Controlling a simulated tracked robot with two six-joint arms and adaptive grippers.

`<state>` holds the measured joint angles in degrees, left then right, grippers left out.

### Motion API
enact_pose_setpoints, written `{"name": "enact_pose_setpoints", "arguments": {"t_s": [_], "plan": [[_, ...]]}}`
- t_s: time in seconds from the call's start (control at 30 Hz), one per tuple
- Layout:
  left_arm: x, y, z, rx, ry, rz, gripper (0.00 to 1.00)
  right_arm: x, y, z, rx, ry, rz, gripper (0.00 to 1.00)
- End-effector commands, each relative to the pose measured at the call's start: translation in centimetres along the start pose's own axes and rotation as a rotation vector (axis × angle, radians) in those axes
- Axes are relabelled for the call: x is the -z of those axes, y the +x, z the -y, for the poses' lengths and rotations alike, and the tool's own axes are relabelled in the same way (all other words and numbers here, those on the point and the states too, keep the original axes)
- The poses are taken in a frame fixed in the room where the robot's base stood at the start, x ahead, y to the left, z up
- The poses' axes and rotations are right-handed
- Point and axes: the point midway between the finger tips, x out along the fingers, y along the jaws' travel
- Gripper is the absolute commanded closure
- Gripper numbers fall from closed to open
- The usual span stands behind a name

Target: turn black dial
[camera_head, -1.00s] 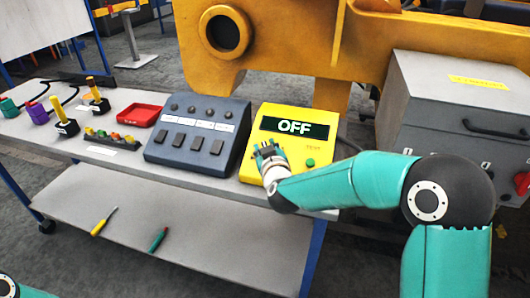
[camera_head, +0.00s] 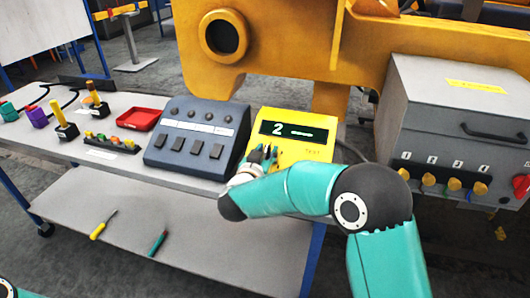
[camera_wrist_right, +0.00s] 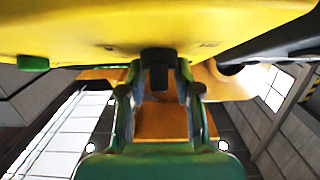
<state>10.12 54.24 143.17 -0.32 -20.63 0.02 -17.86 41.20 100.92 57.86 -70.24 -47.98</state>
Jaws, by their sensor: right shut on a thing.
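The yellow tester (camera_head: 318,153) stands at the right end of the bench. Its dark display (camera_head: 294,131) reads "2" followed by dashes. My right gripper (camera_head: 262,157) is at the left part of the tester's face, below the display. In the right wrist view the black dial (camera_wrist_right: 159,66) sticks out of the yellow face, and my right gripper (camera_wrist_right: 158,84) is shut on it, one finger on each side. In the head view the fingers hide the dial. A green button (camera_wrist_right: 33,63) shows in the wrist view. My left gripper is out of view.
A dark blue switch box (camera_head: 190,140) stands close left of the tester. Further left are a red tray (camera_head: 138,119) and several coloured connectors. A grey cabinet (camera_head: 440,110) stands to the right. Two screwdrivers lie on the lower shelf (camera_head: 200,235).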

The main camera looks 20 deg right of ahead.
Motion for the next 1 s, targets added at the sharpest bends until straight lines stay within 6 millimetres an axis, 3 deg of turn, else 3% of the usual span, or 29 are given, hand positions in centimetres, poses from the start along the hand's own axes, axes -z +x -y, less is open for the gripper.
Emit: {"name": "enact_pose_setpoints", "arguments": {"t_s": [0.33,0.37,0.4,0.77,1.0], "plan": [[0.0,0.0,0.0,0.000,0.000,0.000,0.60,0.2,0.0,0.1,0.003,0.004,-0.005,1.00],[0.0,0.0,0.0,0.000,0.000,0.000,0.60,0.2,0.0,0.1,0.003,0.004,-0.005,0.64],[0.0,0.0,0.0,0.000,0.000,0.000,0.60,0.2,0.0,0.1,0.003,0.004,-0.005,0.60],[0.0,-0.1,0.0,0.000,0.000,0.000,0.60,0.1,-0.3,0.1,0.001,0.002,-0.002,0.60],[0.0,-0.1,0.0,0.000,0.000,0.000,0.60,0.1,-3.5,0.2,0.005,0.001,-0.002,0.60]]}}
